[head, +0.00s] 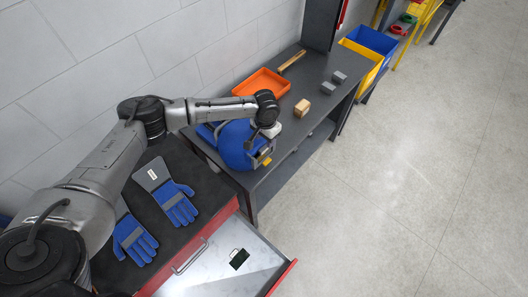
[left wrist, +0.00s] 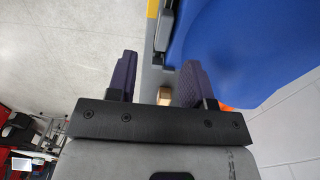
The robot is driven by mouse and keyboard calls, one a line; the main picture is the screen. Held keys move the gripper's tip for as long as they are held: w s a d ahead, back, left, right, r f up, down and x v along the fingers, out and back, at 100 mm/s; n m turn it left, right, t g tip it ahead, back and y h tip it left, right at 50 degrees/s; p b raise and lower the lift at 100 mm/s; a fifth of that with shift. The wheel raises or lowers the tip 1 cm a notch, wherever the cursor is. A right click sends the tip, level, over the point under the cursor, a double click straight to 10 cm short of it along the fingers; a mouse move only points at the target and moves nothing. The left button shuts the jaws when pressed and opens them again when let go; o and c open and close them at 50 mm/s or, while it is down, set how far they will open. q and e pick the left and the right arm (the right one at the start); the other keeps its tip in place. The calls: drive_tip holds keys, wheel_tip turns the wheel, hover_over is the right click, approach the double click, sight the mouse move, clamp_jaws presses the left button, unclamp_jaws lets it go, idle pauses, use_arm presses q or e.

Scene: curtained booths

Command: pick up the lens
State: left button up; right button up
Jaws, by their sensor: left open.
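A dark rectangular plate with a pale outlined frame, which looks like the lens (head: 239,260), lies in the open drawer at the bottom of the head view. A blue rounded helmet (head: 236,146) sits on the dark bench; it fills the right of the left wrist view (left wrist: 240,50). My left gripper (head: 264,149) is beside the helmet's front, well above and beyond the drawer. In the left wrist view its two fingers (left wrist: 160,80) are apart with nothing held between them. I cannot tell whether it touches the helmet. My right gripper is not in view.
The open drawer (head: 196,286) juts out from a red cabinet. Blue-grey gloves (head: 174,203) lie on its top. The bench holds an orange tray (head: 262,84), a wooden block (head: 302,107), grey blocks (head: 339,77) and a hammer (head: 292,61). The floor at right is clear.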

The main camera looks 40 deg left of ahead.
sight(265, 147)
use_arm(q)
drive_tip(key=f, duration=0.2)
drive_tip(key=f+p, duration=0.1)
drive_tip(key=f, duration=0.1)
drive_tip(key=shift+a, duration=0.2)
drive_tip(key=shift+f, duration=0.6)
clamp_jaws()
